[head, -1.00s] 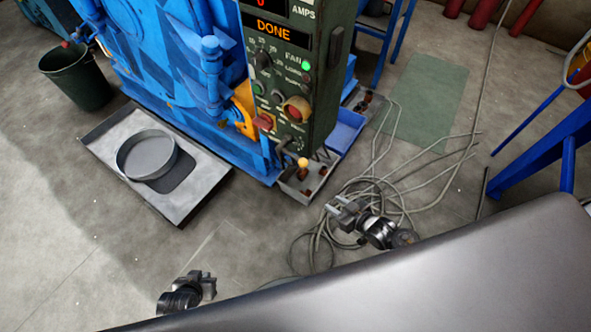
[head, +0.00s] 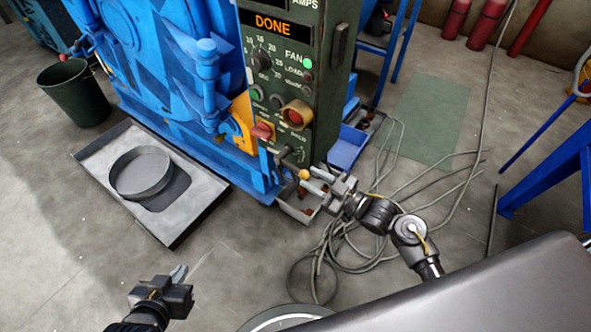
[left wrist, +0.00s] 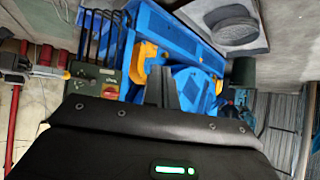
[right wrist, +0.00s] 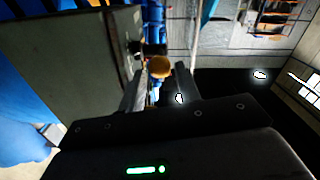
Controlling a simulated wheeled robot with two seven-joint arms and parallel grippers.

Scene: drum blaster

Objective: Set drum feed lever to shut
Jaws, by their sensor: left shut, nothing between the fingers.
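The drum feed lever's orange ball knob (head: 304,174) sticks out low on the front of the green control panel (head: 290,95). My right gripper (head: 315,181) is open, with its fingers pointing at the knob from the right. In the right wrist view the knob (right wrist: 159,67) shows in the gap between the two fingertips (right wrist: 159,78); I cannot tell whether either touches it. My left gripper (head: 180,272) is shut and empty, low over the floor at the left. Its closed fingers also show in the left wrist view (left wrist: 161,84).
The blue drum machine (head: 170,80) stands beside the panel. A grey floor tray (head: 195,200) holds a round pan (head: 140,173). Loose cables (head: 400,180) lie right of the panel. A green bin (head: 75,92) stands at left. Open floor lies in front of the tray.

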